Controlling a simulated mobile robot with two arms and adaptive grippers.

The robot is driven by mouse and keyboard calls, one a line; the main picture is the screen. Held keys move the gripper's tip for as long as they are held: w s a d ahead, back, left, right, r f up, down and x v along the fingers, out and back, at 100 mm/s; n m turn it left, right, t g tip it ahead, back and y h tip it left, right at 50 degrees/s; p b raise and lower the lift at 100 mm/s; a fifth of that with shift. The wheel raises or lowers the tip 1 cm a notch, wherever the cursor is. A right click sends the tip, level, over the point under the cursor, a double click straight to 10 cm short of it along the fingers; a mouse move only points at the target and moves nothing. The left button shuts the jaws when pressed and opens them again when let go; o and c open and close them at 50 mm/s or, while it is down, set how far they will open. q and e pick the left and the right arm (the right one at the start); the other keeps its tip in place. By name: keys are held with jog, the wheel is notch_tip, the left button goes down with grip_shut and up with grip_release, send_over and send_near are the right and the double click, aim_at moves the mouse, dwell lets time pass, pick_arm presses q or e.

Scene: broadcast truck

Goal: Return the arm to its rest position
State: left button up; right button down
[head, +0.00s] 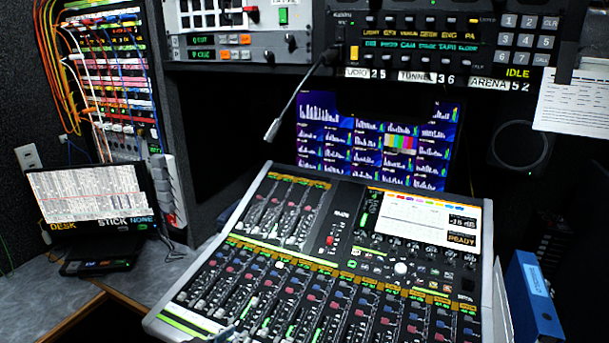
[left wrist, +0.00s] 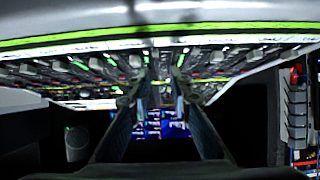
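My left gripper (left wrist: 163,90) shows in the left wrist view with its two dark fingers apart and nothing seen between them. The mixing console fills the upper part of that view, beyond the fingertips, and the picture looks upside down. In the head view only a small grey-blue bit of my left gripper (head: 226,334) shows at the bottom edge, by the front left of the mixing console (head: 180,327). I cannot tell whether it touches the console. My right gripper is in neither view.
A gooseneck microphone (head: 274,128) hangs over the console's back edge, before a wall of screens (head: 330,150). A laptop-like display (head: 88,192) stands on the left desk. A patch bay (head: 115,85) with cables is behind it. A blue binder (head: 533,300) stands at right.

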pick_arm(q)
jog(key=s+d+f+g+y, duration=0.15)
jog(key=s+d+f, duration=0.25)
jog(key=s, duration=0.5)
jog(key=s+a+f+n+g+y, duration=0.1)
jog(key=s+a+g, duration=0.15)
jog(key=s, duration=0.85)
jog(key=s+a+n+g+y, duration=0.15)
jog(key=s+g, duration=0.25)
jog(key=s, duration=0.7)
notch_tip(320, 180, down, 27)
jog(key=s+g, duration=0.2)
jog(key=s+a+f, duration=0.3)
jog(key=s+f, duration=1.3)
jog(key=s, duration=0.1)
jog(key=shift+m+g, duration=0.4)
jog(key=shift+m, duration=0.05)
